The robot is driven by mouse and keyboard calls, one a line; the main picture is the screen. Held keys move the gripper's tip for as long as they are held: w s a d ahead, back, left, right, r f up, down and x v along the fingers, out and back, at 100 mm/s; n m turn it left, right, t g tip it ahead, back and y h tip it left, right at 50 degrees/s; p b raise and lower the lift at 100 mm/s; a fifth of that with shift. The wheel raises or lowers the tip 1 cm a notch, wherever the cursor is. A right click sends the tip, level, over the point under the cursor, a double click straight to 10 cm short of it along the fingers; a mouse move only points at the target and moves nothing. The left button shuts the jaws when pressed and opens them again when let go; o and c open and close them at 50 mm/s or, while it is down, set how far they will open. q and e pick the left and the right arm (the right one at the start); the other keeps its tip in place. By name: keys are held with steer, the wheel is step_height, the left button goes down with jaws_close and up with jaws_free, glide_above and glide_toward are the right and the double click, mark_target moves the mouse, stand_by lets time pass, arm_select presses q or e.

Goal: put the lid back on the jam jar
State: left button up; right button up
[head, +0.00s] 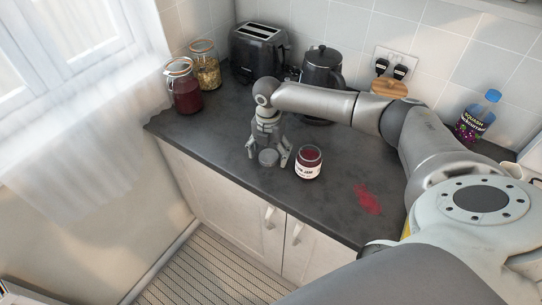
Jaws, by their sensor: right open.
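The jam jar (309,166) stands upright on the dark counter. Its top is open, showing dark red jam, and a white label faces me. A round grey disc that looks like the lid (268,157) is just left of the jar, low at the counter. My right gripper (270,157) points down over the lid with its fingers open on either side of it. I cannot tell whether the fingers touch the lid. The right finger is close to the jar's left side. My left gripper is not in view.
A red jam smear (367,199) lies right of the jar. Behind are a black toaster (258,52), a dark kettle (322,70) and two clip-top jars (185,92) (206,66). A squash bottle (476,118) stands at the right. The counter's front left is clear.

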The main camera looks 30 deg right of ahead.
steer(key=c, duration=0.8)
steer(key=shift+r, duration=0.15)
steer(key=shift+r, duration=0.2)
step_height(320, 180, up, 2)
steer(key=shift+w+b, duration=0.1)
steer(key=shift+b, duration=0.8)
steer(key=s+a+r+b, duration=0.2)
steer(key=s+a+r, duration=0.2)
steer(key=s+r, duration=0.6)
steer(key=s, duration=0.3)
steer(key=shift+s+r+b, duration=0.15)
steer(key=shift+s+b, duration=0.1)
steer(key=shift+b, duration=0.15)
steer(key=shift+a, duration=0.1)
